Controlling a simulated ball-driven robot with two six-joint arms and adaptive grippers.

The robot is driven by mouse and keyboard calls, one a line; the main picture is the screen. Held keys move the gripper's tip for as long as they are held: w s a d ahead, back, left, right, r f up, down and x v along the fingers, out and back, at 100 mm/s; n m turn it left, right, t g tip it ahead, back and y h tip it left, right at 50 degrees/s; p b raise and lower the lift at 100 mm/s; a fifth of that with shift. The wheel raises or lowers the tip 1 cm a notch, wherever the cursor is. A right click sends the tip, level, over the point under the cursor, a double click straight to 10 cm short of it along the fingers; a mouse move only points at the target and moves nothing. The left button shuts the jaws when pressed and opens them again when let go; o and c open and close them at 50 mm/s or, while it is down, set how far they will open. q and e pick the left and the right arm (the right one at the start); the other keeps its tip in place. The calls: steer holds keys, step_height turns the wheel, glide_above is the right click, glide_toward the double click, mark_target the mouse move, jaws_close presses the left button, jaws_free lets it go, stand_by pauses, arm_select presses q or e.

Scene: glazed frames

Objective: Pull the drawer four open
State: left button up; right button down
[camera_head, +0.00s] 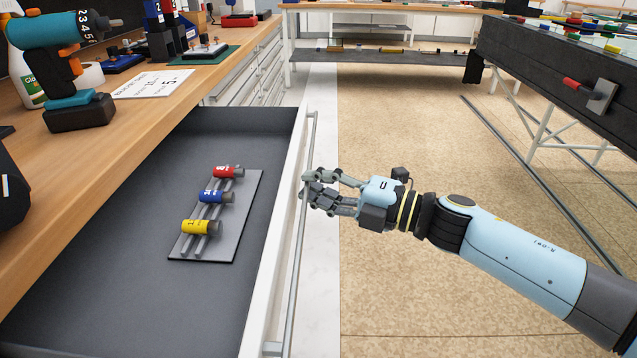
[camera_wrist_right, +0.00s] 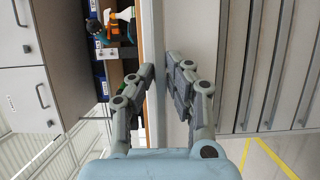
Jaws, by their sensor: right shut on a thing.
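The open drawer (camera_head: 110,270) sticks out from under the wooden bench, with a dark grey floor and a white front. A long metal bar handle (camera_head: 296,262) runs along the outside of its front. My right gripper (camera_head: 306,186) is shut on this handle near its middle, reaching in from the right. In the right wrist view its two fingers (camera_wrist_right: 166,82) come close together; the handle between them is hard to make out. I cannot read a number on the drawer. My left gripper is out of view.
Inside the drawer lies a grey plate (camera_head: 220,235) with red, blue and yellow cylinders. The wooden bench top (camera_head: 95,185) holds a drill (camera_head: 60,60) and a white card (camera_head: 152,83). The floor (camera_head: 400,290) right of the drawer is open; a dark-sided table (camera_head: 540,75) stands farther right.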

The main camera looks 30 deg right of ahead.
stand_by(0.3)
steer(key=c, duration=1.6)
jaws_free()
steer(key=v, duration=1.2)
steer(key=shift+f, duration=0.1)
